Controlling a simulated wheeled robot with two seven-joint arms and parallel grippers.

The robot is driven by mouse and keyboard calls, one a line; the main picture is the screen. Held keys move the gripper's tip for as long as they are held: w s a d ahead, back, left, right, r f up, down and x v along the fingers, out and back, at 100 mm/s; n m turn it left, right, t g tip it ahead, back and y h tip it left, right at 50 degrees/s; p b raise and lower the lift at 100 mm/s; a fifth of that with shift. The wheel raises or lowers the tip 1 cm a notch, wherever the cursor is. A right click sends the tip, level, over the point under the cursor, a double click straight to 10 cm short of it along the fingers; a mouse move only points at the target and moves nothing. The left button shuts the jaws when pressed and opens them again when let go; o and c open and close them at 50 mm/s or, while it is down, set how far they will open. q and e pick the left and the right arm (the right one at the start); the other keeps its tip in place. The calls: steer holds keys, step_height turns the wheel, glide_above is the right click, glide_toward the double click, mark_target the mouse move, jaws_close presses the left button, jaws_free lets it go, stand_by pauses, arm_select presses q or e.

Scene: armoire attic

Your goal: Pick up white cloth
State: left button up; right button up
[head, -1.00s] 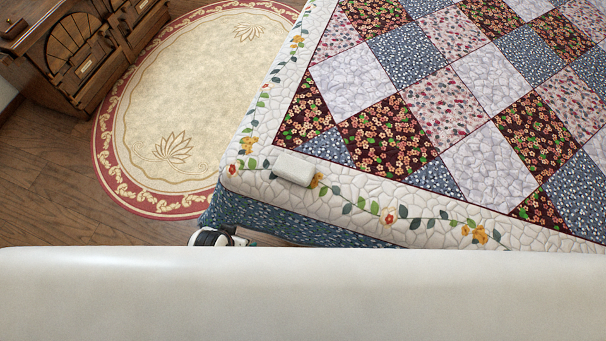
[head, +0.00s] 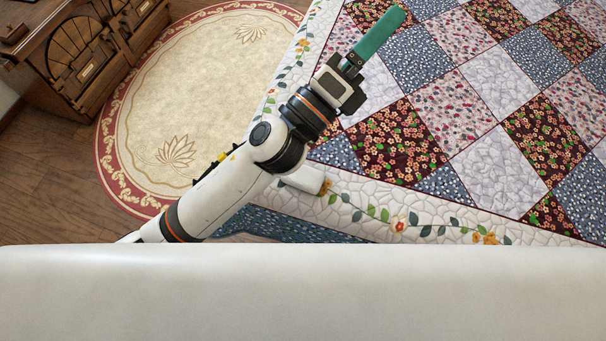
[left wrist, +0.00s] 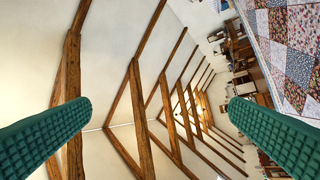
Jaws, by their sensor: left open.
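The white cloth (head: 303,180) is a small folded white block on the near left corner of the quilted bed (head: 470,90). My left arm passes over it and hides part of it in the head view. My left gripper (head: 397,17) is beyond the cloth, above the quilt, and points to the upper right. In the left wrist view its two green fingers (left wrist: 136,128) stand wide apart with nothing between them. The cloth does not show in the left wrist view. My right gripper is not in view.
A wooden cabinet (head: 75,60) stands at the upper left. An oval rug (head: 180,90) with a red border lies on the wood floor beside the bed. The left wrist view faces the beamed ceiling (left wrist: 150,70), with the quilt at the upper right.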

arm_select(q)
steer(key=s+d+m+g+h, duration=0.3)
steer(key=s+d+m+g, duration=0.2)
steer(key=m+g, duration=0.45)
steer(key=s+d+m+g+h, duration=0.2)
steer(key=s+d+m+g, duration=0.35)
steer(key=m, duration=0.65)
steer(key=m+y+p, duration=0.1)
steer(key=m+y, duration=2.1)
steer(key=m, duration=0.1)
glide_above(303, 174)
steer(key=shift+n, duration=0.25)
steer(key=f, duration=3.1)
steer(key=shift+s+a+f, duration=0.1)
steer(key=shift+s+a, duration=0.15)
steer(key=shift+s, duration=0.1)
steer(key=f, duration=0.1)
steer(key=f+p, duration=0.1)
steer(key=f, duration=0.2)
steer(key=shift+w+d+f+p, duration=0.25)
steer(key=shift+w+p, duration=0.05)
steer(key=shift+p, duration=0.05)
steer(key=shift+f, duration=0.55)
steer(key=c, duration=0.7)
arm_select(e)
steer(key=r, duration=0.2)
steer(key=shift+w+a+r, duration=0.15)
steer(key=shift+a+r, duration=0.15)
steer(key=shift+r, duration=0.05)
